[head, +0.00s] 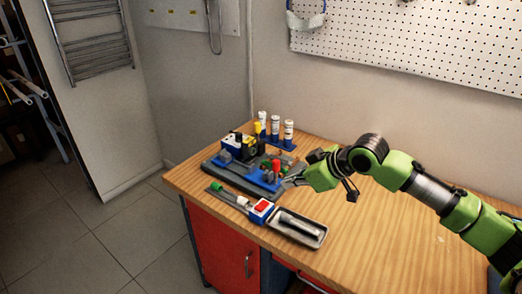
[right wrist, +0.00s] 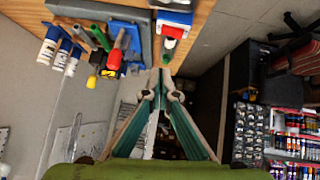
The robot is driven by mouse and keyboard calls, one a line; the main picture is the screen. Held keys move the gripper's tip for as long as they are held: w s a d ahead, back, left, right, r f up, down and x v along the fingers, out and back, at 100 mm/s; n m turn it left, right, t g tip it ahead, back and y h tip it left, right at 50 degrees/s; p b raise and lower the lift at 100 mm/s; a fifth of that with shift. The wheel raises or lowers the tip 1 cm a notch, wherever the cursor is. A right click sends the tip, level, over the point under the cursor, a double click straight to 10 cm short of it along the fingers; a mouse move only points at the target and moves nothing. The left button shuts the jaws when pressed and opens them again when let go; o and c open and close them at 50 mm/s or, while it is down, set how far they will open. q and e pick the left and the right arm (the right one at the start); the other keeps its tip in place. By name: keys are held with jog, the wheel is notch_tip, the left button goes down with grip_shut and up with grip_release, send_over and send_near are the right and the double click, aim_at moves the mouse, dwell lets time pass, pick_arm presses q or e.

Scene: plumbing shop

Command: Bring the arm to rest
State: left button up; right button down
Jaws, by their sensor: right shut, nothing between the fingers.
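My right arm (head: 430,187) reaches in from the right over the workbench in the head view. Its right gripper (head: 287,183) is at the right edge of the grey board with tools and parts. In the right wrist view the two fingers of the gripper (right wrist: 161,76) come together at the tips, with nothing between them. My left gripper is not in view.
The wooden workbench (head: 380,243) is clear on its right side. A grey board (head: 212,167) holds several coloured parts. A metal tray (head: 312,238) and a red-and-blue block (head: 261,210) lie near the front edge. White-capped bottles (head: 288,130) stand behind. A pegboard (head: 420,45) hangs above.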

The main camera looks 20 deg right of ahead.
jog(key=s+a+f+g, duration=0.2)
jog(key=s+a+f, duration=1)
jog(key=s+f, duration=0.35)
jog(key=s+d+f+m+g+h, duration=0.1)
jog(key=s+d+f+m+h, duration=0.2)
jog(key=s, duration=0.6)
jog(key=s+d+f+m+g+h, duration=0.1)
jog(key=s+d+f+m, duration=0.3)
jog(key=s, duration=0.6)
notch_tip(320, 180, down, 25)
jog(key=s+n+g, duration=0.1)
jog(key=s+g, duration=0.1)
jog(key=s+d+f, duration=0.2)
jog(key=s+f, duration=0.6)
jog(key=s+d+f, duration=0.1)
jog(key=s+f, duration=0.7)
jog(key=f, duration=0.1)
jog(key=shift+s+d+g+h, duration=0.3)
jog(key=shift+d+g, duration=0.05)
jog(key=shift+g, duration=0.05)
